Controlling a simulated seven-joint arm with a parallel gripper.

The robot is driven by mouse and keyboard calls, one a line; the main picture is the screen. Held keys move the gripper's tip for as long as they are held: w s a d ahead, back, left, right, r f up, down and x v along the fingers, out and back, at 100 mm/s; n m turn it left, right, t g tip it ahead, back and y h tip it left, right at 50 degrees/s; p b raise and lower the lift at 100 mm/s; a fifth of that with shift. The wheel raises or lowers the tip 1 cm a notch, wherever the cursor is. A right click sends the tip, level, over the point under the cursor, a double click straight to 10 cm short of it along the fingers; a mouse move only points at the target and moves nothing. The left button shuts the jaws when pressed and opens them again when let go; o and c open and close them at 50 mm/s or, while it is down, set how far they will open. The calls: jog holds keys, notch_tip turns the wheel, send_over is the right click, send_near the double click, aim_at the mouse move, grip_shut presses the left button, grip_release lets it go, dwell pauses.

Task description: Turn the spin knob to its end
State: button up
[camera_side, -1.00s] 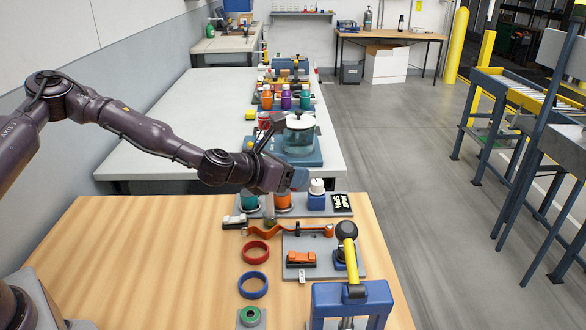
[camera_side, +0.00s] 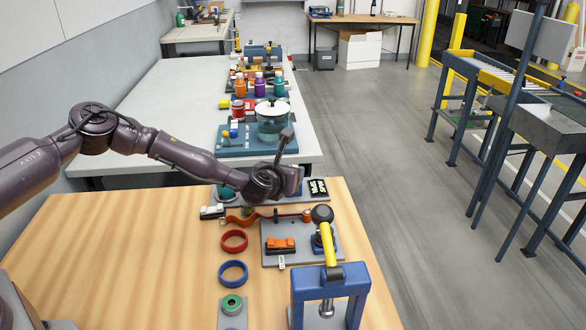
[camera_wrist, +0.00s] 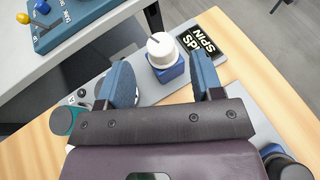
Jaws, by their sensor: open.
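The spin knob (camera_wrist: 161,46) is a white round cap on a blue block, in the upper middle of the wrist view. A black sign with pale "SPIN" lettering (camera_wrist: 198,44) lies right beside it; the sign also shows in the side view (camera_side: 318,187). My gripper (camera_wrist: 160,68) is open, with one blue finger on each side of the knob's line and a wide gap between them. The knob appears just beyond the fingertips; I cannot tell whether they touch it. In the side view my gripper (camera_side: 292,182) hides the knob.
A teal round part (camera_wrist: 62,121) lies left of the gripper in the wrist view. Nearer on the wooden table are an orange wavy handle (camera_side: 250,217), a red ring (camera_side: 234,240), a blue ring (camera_side: 233,273) and a blue press frame (camera_side: 330,282). The table's left part is clear.

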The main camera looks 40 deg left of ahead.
jog(key=shift+x, duration=2.85)
jog(key=c, duration=0.9)
